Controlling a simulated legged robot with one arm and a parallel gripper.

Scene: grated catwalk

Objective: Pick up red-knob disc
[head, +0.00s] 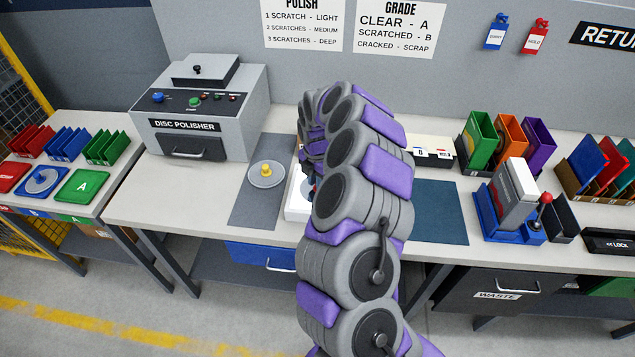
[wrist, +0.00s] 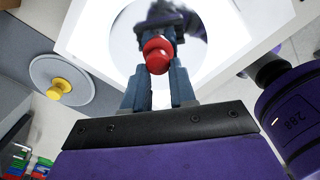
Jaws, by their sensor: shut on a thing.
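The red-knob disc (wrist: 125,45) is a shiny round disc in the wrist view, over a bright white lit panel (wrist: 85,28). Its red knob (wrist: 157,50) stands between the blue-grey fingertips of my gripper (wrist: 157,65), which is shut on it. I cannot tell whether the disc touches the panel. In the head view my arm hides the gripper and most of the disc; part of the white panel box (head: 297,205) shows left of the arm.
A grey disc with a yellow knob (head: 266,171) lies on a grey mat left of the panel; it also shows in the wrist view (wrist: 60,88). The disc polisher (head: 195,112) stands further left. A dark blue mat (head: 440,212) on the right is clear.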

